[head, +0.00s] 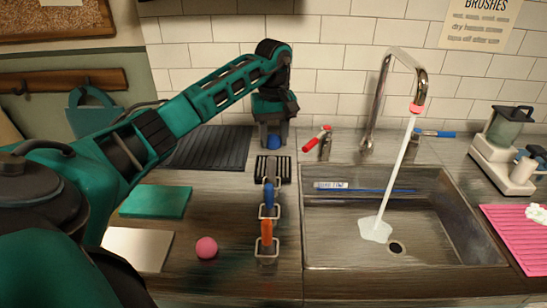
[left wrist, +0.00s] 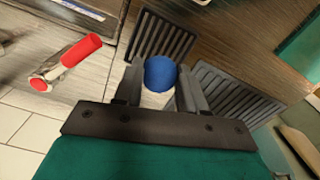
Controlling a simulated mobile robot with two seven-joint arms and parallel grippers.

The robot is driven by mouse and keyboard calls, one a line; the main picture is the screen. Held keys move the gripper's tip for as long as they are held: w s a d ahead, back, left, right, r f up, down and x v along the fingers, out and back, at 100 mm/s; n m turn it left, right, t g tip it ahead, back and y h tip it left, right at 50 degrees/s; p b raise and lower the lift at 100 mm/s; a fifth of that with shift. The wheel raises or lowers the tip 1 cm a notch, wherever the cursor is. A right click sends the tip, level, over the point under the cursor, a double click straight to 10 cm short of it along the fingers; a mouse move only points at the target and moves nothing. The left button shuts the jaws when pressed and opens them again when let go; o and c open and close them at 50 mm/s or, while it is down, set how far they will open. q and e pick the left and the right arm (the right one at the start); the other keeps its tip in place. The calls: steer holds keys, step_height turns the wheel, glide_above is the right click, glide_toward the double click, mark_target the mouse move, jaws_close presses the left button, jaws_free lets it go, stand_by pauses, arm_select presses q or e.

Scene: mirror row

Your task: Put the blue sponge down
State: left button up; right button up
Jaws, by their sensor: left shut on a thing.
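The blue sponge (head: 273,142) is a small round blue thing between the fingertips of my left gripper (head: 273,136), at the back of the counter left of the sink. My left gripper points down and is shut on it. The sponge also shows in the left wrist view (left wrist: 160,73), with a finger on each side of it. The fingers hide part of it. A small black slatted rack (head: 272,178) is just in front of and below the gripper. I cannot tell whether the sponge touches the counter. My right gripper is not in view.
Wire holders with a blue (head: 269,211) and an orange item (head: 267,232) stand in front of the rack. A black ribbed mat (head: 210,148), green mat (head: 156,202) and pink ball (head: 206,247) lie left. The red-handled tap (head: 316,139) is close right, beside the sink (head: 330,258) with running water.

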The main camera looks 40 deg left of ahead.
mark_target(273, 137)
arm_select(q)
steer(key=shift+f, duration=3)
steer(key=shift+f, duration=0.1)
steer(key=o, duration=1)
step_height(273, 137, up, 12)
steer(key=shift+r, duration=0.15)
